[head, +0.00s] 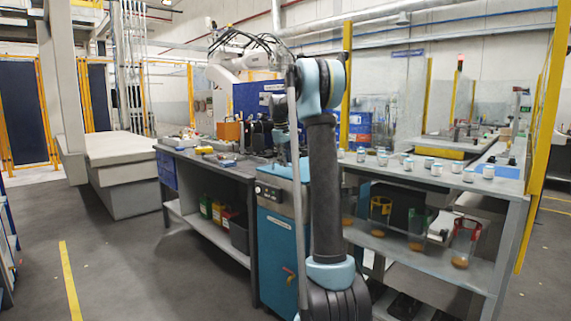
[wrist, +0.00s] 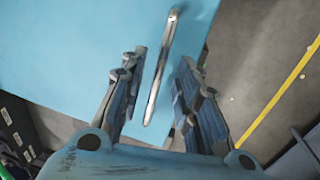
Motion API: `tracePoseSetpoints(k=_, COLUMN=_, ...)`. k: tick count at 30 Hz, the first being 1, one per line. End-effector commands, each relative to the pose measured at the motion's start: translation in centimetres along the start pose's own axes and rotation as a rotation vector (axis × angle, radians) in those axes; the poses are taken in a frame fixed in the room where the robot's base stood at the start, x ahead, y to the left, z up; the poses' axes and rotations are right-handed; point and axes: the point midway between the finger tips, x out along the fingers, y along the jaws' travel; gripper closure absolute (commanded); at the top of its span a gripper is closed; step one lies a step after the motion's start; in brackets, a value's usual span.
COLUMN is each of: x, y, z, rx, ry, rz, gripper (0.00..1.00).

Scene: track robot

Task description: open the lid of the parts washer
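The parts washer (head: 276,245) is a teal cabinet with a dark control panel, standing in the middle of the head view, partly hidden by my arm. Its light blue lid (wrist: 75,45) fills much of the wrist view and looks closed in the head view. A thin metal bar handle (wrist: 162,65) runs along the lid near its edge. My gripper (wrist: 157,72) is open, with one finger on each side of the handle in the picture. I see no finger contact with the handle; the depth between them is unclear. I cannot make out the fingertips in the head view.
A grey workbench (head: 215,166) with bins below adjoins the washer on the left. A grey table (head: 420,178) with several small jars stands on the right. Open floor (head: 130,265) with a yellow line (head: 70,280) lies at the front left.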

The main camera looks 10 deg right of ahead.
Motion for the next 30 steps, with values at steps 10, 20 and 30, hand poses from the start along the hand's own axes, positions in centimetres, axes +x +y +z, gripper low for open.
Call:
tracePoseSetpoints(k=10, x=0.6, y=0.0, z=0.0, rx=0.000, ry=0.000, rz=0.000, gripper=0.70)
tracePoseSetpoints(k=20, x=0.5, y=0.0, z=0.0, rx=0.001, ry=0.000, rz=0.000, gripper=1.00)
tracePoseSetpoints(k=30, x=-0.4, y=1.5, z=0.9, rx=0.017, ry=-0.003, rz=-0.029, gripper=1.00)
